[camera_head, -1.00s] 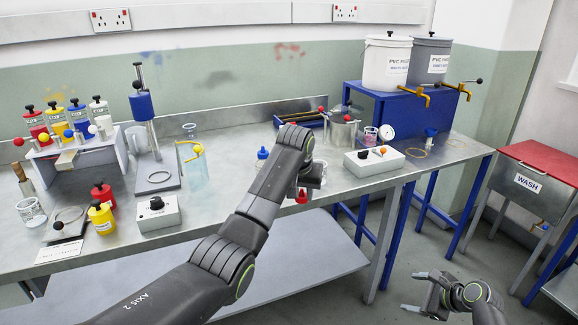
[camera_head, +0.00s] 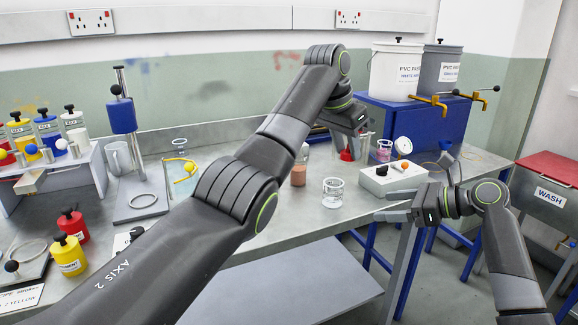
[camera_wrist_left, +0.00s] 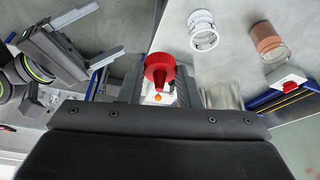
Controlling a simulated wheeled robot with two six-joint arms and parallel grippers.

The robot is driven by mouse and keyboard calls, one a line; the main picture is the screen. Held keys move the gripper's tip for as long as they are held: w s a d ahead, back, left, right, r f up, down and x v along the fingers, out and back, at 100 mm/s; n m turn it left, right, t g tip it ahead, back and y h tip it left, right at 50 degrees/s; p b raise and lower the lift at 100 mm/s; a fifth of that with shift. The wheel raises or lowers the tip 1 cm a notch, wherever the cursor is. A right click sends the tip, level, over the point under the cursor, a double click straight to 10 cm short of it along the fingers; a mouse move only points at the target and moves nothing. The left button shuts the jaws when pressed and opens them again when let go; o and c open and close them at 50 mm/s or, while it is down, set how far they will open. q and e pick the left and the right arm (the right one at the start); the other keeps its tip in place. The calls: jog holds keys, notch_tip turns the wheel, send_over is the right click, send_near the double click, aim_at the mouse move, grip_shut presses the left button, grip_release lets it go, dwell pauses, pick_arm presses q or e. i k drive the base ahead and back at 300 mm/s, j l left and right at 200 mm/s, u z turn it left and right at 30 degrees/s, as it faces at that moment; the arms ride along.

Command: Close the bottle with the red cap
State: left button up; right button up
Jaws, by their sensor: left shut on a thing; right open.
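The red cap (camera_head: 346,155) has a pointed tip and is in my left gripper (camera_head: 349,148), above the right part of the bench. In the left wrist view the red cap (camera_wrist_left: 159,68) sits between the fingers, with no bottle on it. A clear bottle with salmon-brown contents (camera_head: 298,174) stands on the bench, left of and below my left gripper; it also shows in the left wrist view (camera_wrist_left: 267,40). Its top is partly hard to see behind my arm. My right gripper (camera_head: 388,204) is open and empty at the bench's front edge.
A glass beaker (camera_head: 333,192) stands right of the bottle. A white box with knobs (camera_head: 393,178) is further right, near my right gripper. Tubs on a blue stand (camera_head: 415,116) are behind. Capped red (camera_head: 72,228) and yellow (camera_head: 69,257) bottles stand at the left.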

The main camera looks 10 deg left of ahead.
aim_at(297, 176)
jog(key=i+j, duration=0.7)
